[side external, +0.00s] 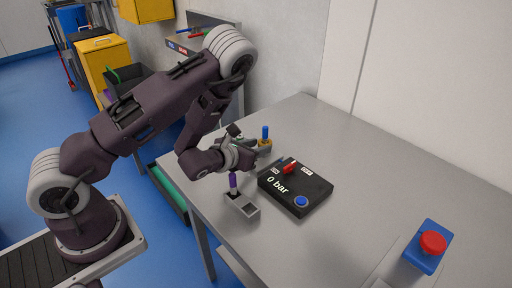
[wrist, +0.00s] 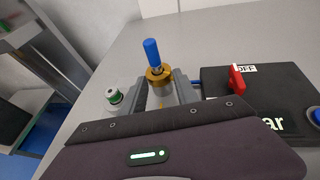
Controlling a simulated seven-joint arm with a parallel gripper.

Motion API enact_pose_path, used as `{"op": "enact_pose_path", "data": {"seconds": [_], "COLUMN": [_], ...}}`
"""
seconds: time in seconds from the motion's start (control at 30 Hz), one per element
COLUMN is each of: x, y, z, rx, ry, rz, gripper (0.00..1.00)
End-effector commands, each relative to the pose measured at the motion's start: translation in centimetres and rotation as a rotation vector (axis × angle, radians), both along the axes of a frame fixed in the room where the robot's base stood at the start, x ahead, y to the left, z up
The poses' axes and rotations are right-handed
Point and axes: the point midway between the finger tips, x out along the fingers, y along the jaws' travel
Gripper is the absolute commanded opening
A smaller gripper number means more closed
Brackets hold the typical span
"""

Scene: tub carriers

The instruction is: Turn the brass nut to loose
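The brass nut (wrist: 158,80) sits at the foot of an upright blue-topped piece (wrist: 152,52), on a pale fitting. In the side view the brass nut (side external: 264,147) is on the grey table, left of the black box. My gripper (wrist: 163,88) is level and low, with its two grey fingers spread on either side of the fitting and the nut at their tips. Contact with the nut cannot be made out. In the side view my gripper (side external: 252,158) is right beside the nut, its fingertips partly hidden.
A black box (side external: 312,203) reading 0 bar has a red lever (side external: 290,168) and a blue button (side external: 301,202). A purple handle (side external: 233,181) stands in a grey holder (side external: 249,211). A red button (side external: 433,243) on a blue box is at right. The far right table is clear.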

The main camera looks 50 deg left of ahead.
Motion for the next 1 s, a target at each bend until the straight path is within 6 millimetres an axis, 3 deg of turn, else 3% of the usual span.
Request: {"op": "enact_pose_path", "data": {"seconds": [0.37,1.0], "x": [-0.1,0.0], "y": [0.1,0.0], "z": [0.8,9.6], "rx": [0.001,-0.003], "ry": [0.002,-0.001], "rz": [0.003,0.001], "gripper": [0.37,0.37]}}
